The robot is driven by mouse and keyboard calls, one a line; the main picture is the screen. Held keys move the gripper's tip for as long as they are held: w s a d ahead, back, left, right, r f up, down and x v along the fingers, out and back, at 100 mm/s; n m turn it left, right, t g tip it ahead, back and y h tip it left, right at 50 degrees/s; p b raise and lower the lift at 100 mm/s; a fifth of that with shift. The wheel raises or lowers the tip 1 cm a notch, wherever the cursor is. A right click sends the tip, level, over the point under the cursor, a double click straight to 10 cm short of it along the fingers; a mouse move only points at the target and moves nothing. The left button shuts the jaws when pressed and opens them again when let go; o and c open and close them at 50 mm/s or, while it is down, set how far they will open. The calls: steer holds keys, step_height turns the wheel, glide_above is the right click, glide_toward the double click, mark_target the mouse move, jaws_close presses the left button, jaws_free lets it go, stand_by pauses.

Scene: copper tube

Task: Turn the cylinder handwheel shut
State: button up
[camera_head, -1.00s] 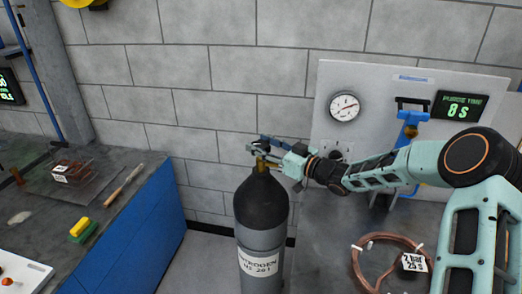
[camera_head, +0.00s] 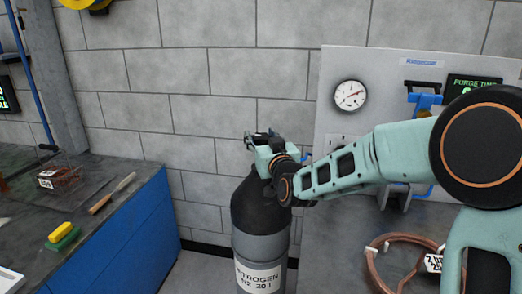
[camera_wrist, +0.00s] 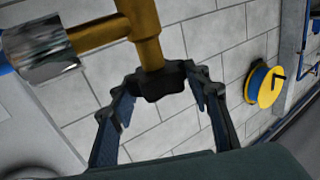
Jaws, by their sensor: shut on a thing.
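The nitrogen cylinder (camera_head: 262,245), grey with a black shoulder and a white label, stands upright in the head view. My gripper (camera_head: 258,136) is at its top and hides the valve there. In the wrist view the black handwheel (camera_wrist: 165,86) sits at the end of the brass valve (camera_wrist: 147,38). My gripper (camera_wrist: 165,78) has one finger on each side of the handwheel and is shut on it.
A panel with a gauge (camera_head: 350,95) and a blue valve (camera_head: 424,103) stands to the right, behind my arm. A copper coil (camera_head: 375,275) lies below it. A blue bench (camera_head: 128,235) with tools is at left. A yellow reel (camera_wrist: 264,86) hangs on the wall.

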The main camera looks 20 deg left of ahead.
steer(key=m+h+b, duration=0.1)
steer(key=m+t+h, duration=0.1)
steer(key=h, duration=0.1)
steer(key=shift+s+a+b, duration=0.15)
steer(key=shift+a+b, duration=0.1)
steer(key=shift+b, duration=0.1)
steer(key=m+t+h+p, duration=0.1)
steer(key=m+h, duration=0.1)
steer(key=h, duration=0.2)
steer(key=shift+r+m, duration=0.15)
steer(key=shift+m, duration=0.25)
steer(key=m+h+p, duration=0.3)
steer(key=h+p, duration=0.1)
steer(key=h, duration=0.1)
steer(key=shift+r, duration=0.1)
steer(key=shift+o, duration=0.2)
steer(key=m+g+h+p, duration=0.1)
steer(key=m+h+p, duration=0.1)
steer(key=h, duration=0.1)
steer(key=m+g+h+p, duration=0.1)
steer(key=m+h+p, duration=0.1)
steer(key=h, duration=0.1)
steer(key=shift+d, duration=0.15)
steer(key=shift+m+g+h+p, duration=0.6)
steer(key=shift+m+h, duration=0.2)
steer(key=shift+h, duration=0.1)
steer(key=shift+w+d+m+g+h+p, duration=0.15)
steer(key=shift+w+m+g+h+p, duration=0.05)
steer(key=shift+m+g+h+p, duration=0.4)
